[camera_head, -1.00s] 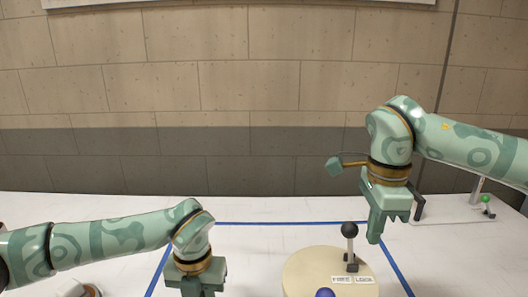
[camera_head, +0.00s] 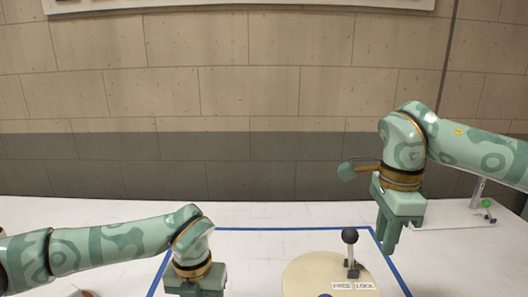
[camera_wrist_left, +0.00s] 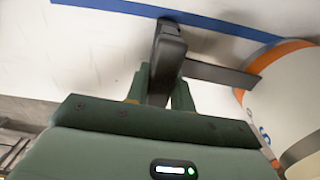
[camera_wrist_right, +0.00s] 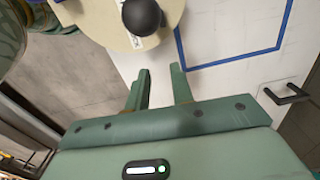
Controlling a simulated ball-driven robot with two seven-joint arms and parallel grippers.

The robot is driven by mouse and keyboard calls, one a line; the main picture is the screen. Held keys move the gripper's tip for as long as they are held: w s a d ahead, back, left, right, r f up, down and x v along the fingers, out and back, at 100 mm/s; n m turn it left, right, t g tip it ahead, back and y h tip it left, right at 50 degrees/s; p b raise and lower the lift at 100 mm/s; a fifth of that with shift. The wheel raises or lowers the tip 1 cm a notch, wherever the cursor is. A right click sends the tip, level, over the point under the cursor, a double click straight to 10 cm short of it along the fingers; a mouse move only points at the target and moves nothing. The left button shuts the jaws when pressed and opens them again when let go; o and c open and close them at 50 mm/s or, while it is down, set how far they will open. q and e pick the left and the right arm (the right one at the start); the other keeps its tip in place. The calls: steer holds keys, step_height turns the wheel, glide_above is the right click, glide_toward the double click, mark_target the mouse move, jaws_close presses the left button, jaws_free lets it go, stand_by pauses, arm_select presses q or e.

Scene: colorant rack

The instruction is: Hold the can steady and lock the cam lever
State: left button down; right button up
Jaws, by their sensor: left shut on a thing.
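The cam lever (camera_head: 351,252) has a black ball knob and stands roughly upright on a round cream lid (camera_head: 305,272), behind the FREE and LOCK labels. The can's white and orange side (camera_wrist_left: 285,85) shows in the left wrist view. My left gripper (camera_wrist_left: 162,85) is shut on the can's dark handle (camera_wrist_left: 169,45); in the head view its fingertips are cut off below. My right gripper (camera_head: 389,248) is open and empty, to the right of the lever and apart from it. The knob (camera_wrist_right: 142,16) also shows beyond its fingers in the right wrist view.
Blue tape (camera_head: 290,229) marks an area on the white table around the can. A stand with a green knob (camera_head: 487,204) is at the far right. A dark bar handle (camera_wrist_right: 286,94) shows in the right wrist view. The table behind the can is clear.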

steer(key=shift+r, duration=0.1)
step_height(320, 180, up, 11)
steer(key=o, duration=0.6)
steer(key=shift+r, duration=0.4)
steer(key=shift+c, duration=0.2)
steer(key=n, duration=1.1)
glide_toward(353, 228)
step_height(353, 228, down, 12)
steer(key=shift+a+r, duration=0.15)
steer(key=shift+r, duration=0.05)
steer(key=shift+y, duration=0.3)
jaws_close()
